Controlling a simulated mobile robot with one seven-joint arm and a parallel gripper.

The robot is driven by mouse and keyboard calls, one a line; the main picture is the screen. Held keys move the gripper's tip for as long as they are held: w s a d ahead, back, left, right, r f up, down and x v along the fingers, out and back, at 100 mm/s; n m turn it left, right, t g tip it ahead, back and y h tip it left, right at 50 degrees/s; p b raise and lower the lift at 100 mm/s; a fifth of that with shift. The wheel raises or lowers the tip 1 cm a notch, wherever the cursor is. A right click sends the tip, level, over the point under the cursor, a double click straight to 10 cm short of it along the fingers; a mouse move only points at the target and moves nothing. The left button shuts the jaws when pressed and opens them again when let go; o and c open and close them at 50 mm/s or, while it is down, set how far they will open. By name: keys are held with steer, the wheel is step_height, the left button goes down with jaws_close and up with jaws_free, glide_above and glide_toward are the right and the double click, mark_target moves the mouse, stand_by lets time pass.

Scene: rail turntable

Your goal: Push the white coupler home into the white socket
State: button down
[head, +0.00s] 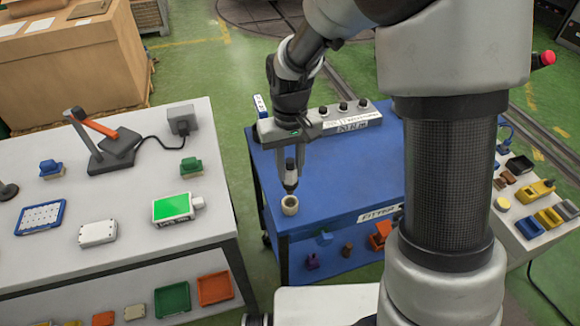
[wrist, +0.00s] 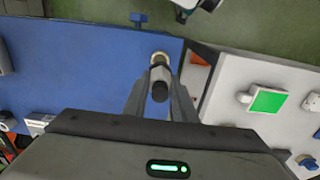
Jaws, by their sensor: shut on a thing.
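The white socket (head: 289,207) is a short, cream-white ring standing on the blue cart top near its left front corner. In the wrist view the socket (wrist: 160,56) shows just beyond the fingertips. The coupler's black back end (wrist: 159,92) shows between the fingers in the wrist view. Its lower end is at or just above the socket's mouth; I cannot tell whether it has entered. The coupler looks roughly upright.
A grey control box (head: 345,118) with black knobs stands at the back of the blue cart (head: 340,175). A white table (head: 130,240) at left carries a green-screened device (head: 173,207) and several small parts. Another parts table (head: 530,215) is at right. The blue top around the socket is mostly clear.

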mark_target(290, 160)
steer(key=shift+r, duration=0.1)
steer(key=shift+r+p, duration=1.85)
steer(key=shift+r, duration=0.6)
